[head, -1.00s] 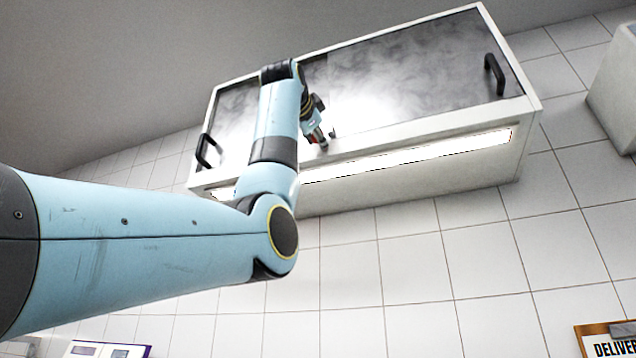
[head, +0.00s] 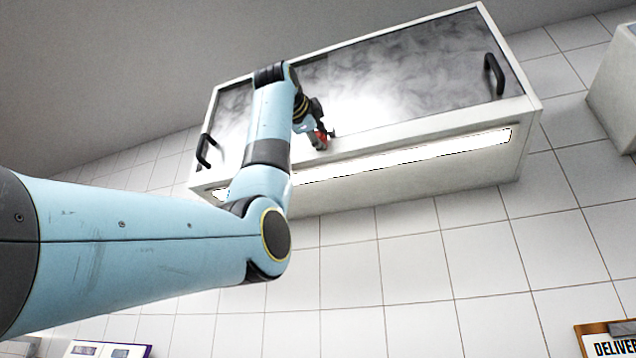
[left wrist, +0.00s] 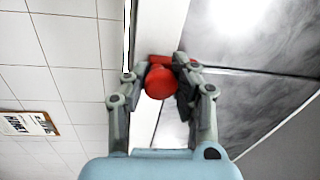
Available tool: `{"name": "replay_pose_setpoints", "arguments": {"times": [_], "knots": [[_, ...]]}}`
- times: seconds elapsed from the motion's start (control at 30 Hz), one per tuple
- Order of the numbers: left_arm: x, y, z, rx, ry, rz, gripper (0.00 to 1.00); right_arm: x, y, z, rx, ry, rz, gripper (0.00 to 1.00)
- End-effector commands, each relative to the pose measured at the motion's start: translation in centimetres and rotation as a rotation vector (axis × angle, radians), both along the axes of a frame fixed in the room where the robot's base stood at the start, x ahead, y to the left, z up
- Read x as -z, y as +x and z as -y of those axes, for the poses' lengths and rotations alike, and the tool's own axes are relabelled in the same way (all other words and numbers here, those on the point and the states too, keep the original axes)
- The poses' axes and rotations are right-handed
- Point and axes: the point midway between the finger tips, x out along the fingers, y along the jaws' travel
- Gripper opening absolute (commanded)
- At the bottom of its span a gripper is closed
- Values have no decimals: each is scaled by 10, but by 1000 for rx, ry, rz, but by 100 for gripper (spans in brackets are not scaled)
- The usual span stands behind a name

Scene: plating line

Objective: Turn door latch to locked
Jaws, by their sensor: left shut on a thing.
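The door latch, a red knob (left wrist: 159,82) with a red bar behind it, shows in the left wrist view between my fingers. The exact angle of the latch is hard to tell. My right gripper is out of view.
The white wall cabinet (head: 440,125) has a black handle at the right (head: 494,75) and another at the left (head: 206,151). A lit strip (head: 420,153) runs along its underside. A grey box (head: 615,90) is at far right. A clipboard (head: 607,340) hangs lower right.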

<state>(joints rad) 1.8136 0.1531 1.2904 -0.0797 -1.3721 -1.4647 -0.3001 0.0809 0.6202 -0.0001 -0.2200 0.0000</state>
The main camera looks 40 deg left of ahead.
Motion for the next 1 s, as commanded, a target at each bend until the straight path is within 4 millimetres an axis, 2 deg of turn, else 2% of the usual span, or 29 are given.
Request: {"name": "replay_pose_setpoints", "arguments": {"times": [0.03,0.23,0.27,0.47,0.77,0.87,1.0], "knots": [[5,3,1,1,-1,-13,0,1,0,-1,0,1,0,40],[5,3,1,1,-1,-13,0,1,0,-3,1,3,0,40],[5,3,1,1,-1,-13,27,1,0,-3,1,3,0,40],[3,2,0,1,-1,-9,53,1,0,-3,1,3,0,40],[2,-1,1,1,-1,-4,53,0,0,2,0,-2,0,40],[2,-11,3,0,0,-1,53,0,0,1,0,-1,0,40],[6,-37,9,1,0,0,53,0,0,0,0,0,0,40]]}}
